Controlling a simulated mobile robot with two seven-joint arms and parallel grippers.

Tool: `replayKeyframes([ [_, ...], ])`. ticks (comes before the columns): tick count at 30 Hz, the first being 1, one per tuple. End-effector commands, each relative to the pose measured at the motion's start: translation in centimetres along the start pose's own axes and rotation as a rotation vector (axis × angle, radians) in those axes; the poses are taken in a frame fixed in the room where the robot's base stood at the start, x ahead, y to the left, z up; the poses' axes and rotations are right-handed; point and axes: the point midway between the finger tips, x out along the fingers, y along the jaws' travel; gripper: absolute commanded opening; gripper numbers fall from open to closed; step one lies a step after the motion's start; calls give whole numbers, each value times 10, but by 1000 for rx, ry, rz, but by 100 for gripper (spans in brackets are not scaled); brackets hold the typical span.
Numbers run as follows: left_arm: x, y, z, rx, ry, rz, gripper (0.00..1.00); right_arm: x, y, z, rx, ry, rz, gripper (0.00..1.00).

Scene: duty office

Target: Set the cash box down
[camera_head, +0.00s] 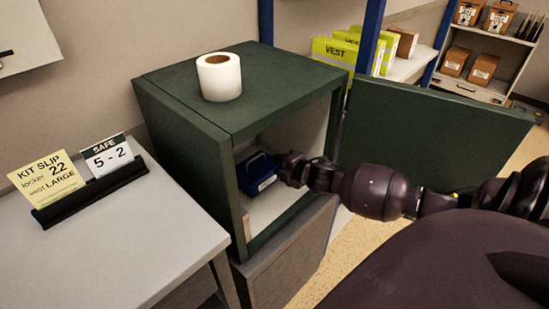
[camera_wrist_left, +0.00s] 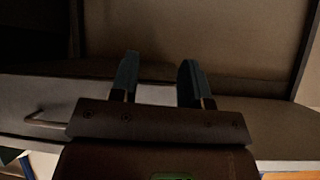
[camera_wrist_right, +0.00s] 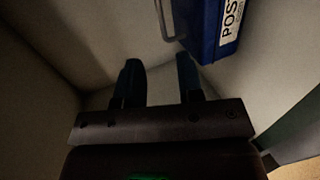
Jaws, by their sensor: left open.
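The blue cash box (camera_head: 258,172), with a handle on top, is inside the open dark green safe (camera_head: 185,122). It appears to rest on the safe's pale floor. In the right wrist view the cash box (camera_wrist_right: 205,30) shows a white label reading "POS" and a grey handle. My right gripper (camera_head: 285,168) reaches into the safe, right beside the box. Its fingers (camera_wrist_right: 160,82) are apart with nothing between them; whether one touches the box I cannot tell. My left gripper (camera_wrist_left: 158,78) is open and empty, outside the head view.
The safe door (camera_head: 435,135) stands open to the right, behind my right arm. A white tape roll (camera_head: 219,77) sits on the safe. A desk (camera_head: 125,235) at left holds a kit slip (camera_head: 47,178) and a "SAFE 5-2" card (camera_head: 106,155). Yellow vest boxes (camera_head: 347,53) stand behind.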

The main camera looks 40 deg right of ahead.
Motion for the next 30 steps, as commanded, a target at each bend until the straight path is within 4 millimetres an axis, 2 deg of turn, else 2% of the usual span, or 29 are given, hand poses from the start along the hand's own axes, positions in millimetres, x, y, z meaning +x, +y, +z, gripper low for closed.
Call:
replayKeyframes([
  [2, 0, 0, -2, 1, 4, 0, 43, -5, -2, -1, 7, 1, -2, 34],
  [4, 0, 0, -2, 3, 4, 1, 43, -10, -12, -8, 41, 5, -13, 34],
  [8, 0, -1, -3, 7, 5, 2, 43, -33, -56, -39, 212, 13, -61, 34],
  [12, 0, -1, -3, 10, 6, 3, 43, -78, -112, -88, 517, 2, -131, 34],
  [15, 0, -2, -3, 12, 6, 3, 43, -113, -141, -120, 743, -29, -171, 34],
  [18, 0, -2, -3, 13, 6, 3, 43, -149, -162, -147, 966, -75, -200, 34],
  [24, 0, -2, -3, 11, 6, 3, 43, -202, -180, -179, 1314, -181, -215, 34],
  [27, 0, -1, -3, 10, 6, 3, 43, -217, -182, -186, 1412, -218, -212, 34],
  [30, 0, -1, -4, 6, 7, 2, 43, -224, -182, -189, 1460, -236, -208, 34],
])
